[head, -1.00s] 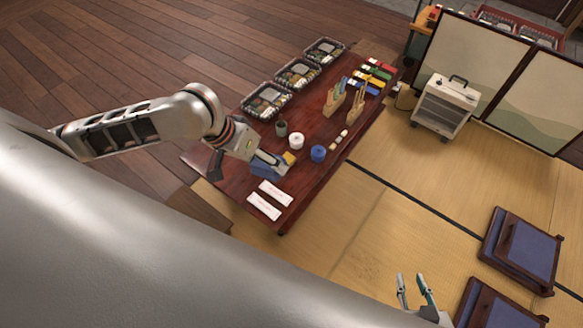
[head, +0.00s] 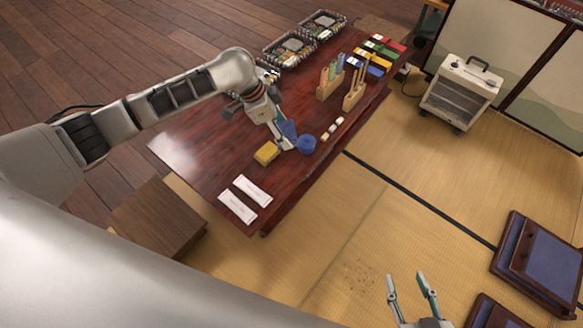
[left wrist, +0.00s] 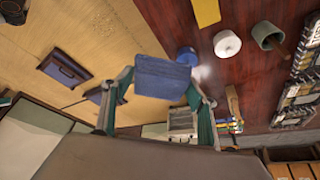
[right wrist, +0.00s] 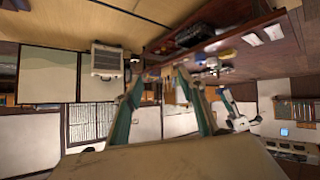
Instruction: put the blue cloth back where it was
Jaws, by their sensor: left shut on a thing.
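The blue cloth (head: 289,129) is a folded piece held in my left gripper (head: 284,143) over the dark red table (head: 190,150). In the left wrist view the cloth (left wrist: 163,80) spans the space between the fingertips. A blue round roll (head: 306,145) is just right of the gripper, and a yellow block (head: 266,153) is to its left. I cannot tell how far the cloth is above the table. My right gripper (head: 409,285) is open and empty over the tatami, far from the table; its spread fingers also show in the right wrist view (right wrist: 163,85).
White packets (head: 245,197) lie at the table's near end. A white roll (left wrist: 227,44) and a grey cup (left wrist: 268,36) show in the left wrist view. A heater (head: 460,92) stands right.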

